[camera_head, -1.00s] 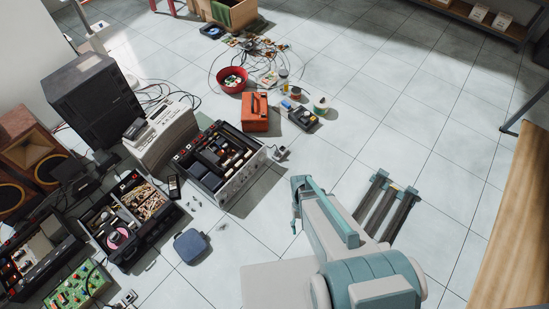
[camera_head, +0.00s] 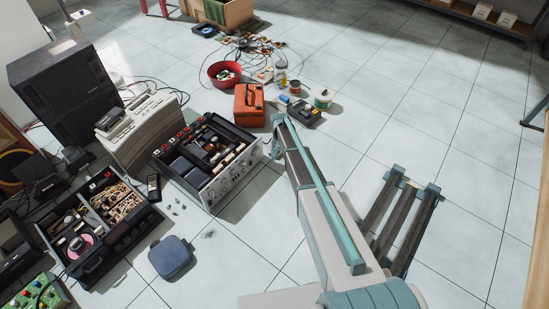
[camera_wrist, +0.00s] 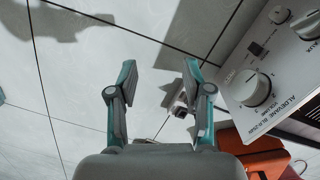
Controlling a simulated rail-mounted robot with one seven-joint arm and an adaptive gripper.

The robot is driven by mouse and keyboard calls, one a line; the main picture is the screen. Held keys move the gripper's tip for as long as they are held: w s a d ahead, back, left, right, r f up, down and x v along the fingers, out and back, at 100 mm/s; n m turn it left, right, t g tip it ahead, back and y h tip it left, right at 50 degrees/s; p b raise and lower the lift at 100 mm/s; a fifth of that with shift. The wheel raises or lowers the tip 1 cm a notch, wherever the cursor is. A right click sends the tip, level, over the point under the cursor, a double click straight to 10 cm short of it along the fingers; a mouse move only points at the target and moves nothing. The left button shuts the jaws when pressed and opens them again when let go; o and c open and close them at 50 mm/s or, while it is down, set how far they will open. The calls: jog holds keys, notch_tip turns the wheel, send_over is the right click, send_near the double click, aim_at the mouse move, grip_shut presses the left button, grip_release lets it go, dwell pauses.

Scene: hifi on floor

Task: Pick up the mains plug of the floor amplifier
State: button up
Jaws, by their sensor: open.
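The floor amplifier (camera_head: 229,178) stands on the tiles in the head view, with a silver knobbed front and an open top full of dark parts. Its front panel (camera_wrist: 275,62) fills the right of the wrist view. In the head view my arm's end is by the amplifier's right corner and hides the plug.
An orange case (camera_head: 249,106) stands just beyond the amplifier. An open toolbox (camera_head: 105,225) and a blue pouch (camera_head: 171,257) lie left and in front. Floor at right is mostly clear.

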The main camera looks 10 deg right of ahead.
jog(key=w+m+b, duration=0.1)
jog(key=w, duration=0.4)
jog(key=w+f+m+b, duration=0.1)
jog(key=w+b, duration=0.1)
jog(key=w, duration=0.4)
jog(key=w+m+t+b, duration=0.1)
jog(key=w+b, duration=0.1)
jog(key=w, duration=0.4)
jog(key=shift+f+m, duration=0.25)
jog(key=shift+m, duration=0.55)
notch_tip(320, 180, down, 6)
jog(key=shift+w+r+b, duration=0.1)
jog(key=shift+r+b, duration=0.15)
jog(key=shift+b, duration=0.7)
notch_tip(320, 180, down, 5)
jog(key=b, duration=0.3)
jog(key=shift+w+d, duration=0.1)
jog(key=shift+r, duration=0.1)
grip_shut()
